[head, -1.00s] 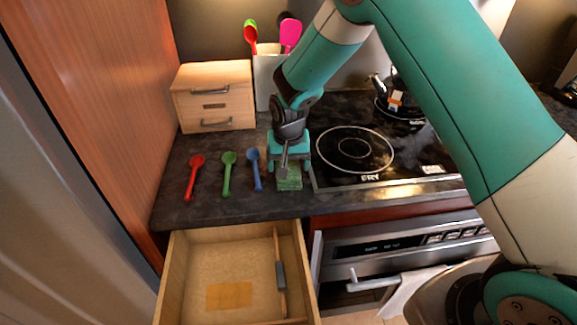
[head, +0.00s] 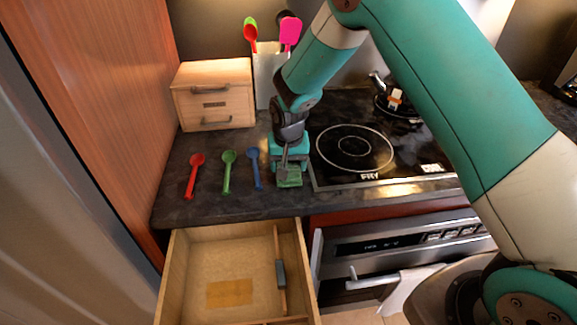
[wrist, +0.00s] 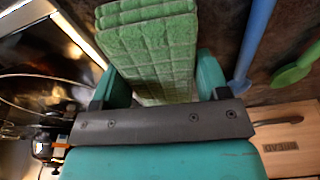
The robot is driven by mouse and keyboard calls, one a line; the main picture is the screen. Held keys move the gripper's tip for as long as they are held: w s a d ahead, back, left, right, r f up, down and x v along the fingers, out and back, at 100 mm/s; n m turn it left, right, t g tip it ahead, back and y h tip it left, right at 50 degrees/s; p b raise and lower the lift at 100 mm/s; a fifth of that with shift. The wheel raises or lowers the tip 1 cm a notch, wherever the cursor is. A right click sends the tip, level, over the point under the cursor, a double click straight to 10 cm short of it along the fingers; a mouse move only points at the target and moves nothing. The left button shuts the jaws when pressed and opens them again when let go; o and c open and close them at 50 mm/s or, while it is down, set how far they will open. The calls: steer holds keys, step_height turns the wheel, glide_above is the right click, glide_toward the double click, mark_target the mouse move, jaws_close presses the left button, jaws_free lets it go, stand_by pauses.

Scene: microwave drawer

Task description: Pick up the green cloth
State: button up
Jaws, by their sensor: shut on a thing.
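The green cloth (wrist: 150,48) is a folded, quilted light-green piece between the two fingers of my gripper (wrist: 160,85) in the wrist view. In the head view my gripper (head: 290,172) points down at the counter, right of the blue spoon, and is shut on the cloth (head: 289,182). The cloth is at or just above the counter; I cannot tell whether it touches. Its upper part is hidden by my gripper in the head view.
Red (head: 193,175), green (head: 228,171) and blue (head: 254,168) spoons lie left of my gripper on the dark counter (head: 210,207). A small wooden drawer box (head: 214,95) and a utensil holder (head: 268,75) stand behind. The cooktop (head: 355,150) is to the right. An open drawer (head: 205,265) is below.

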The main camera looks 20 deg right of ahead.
step_height(320, 180, up, 19)
steer(key=b, duration=0.3)
steer(key=shift+r, duration=0.15)
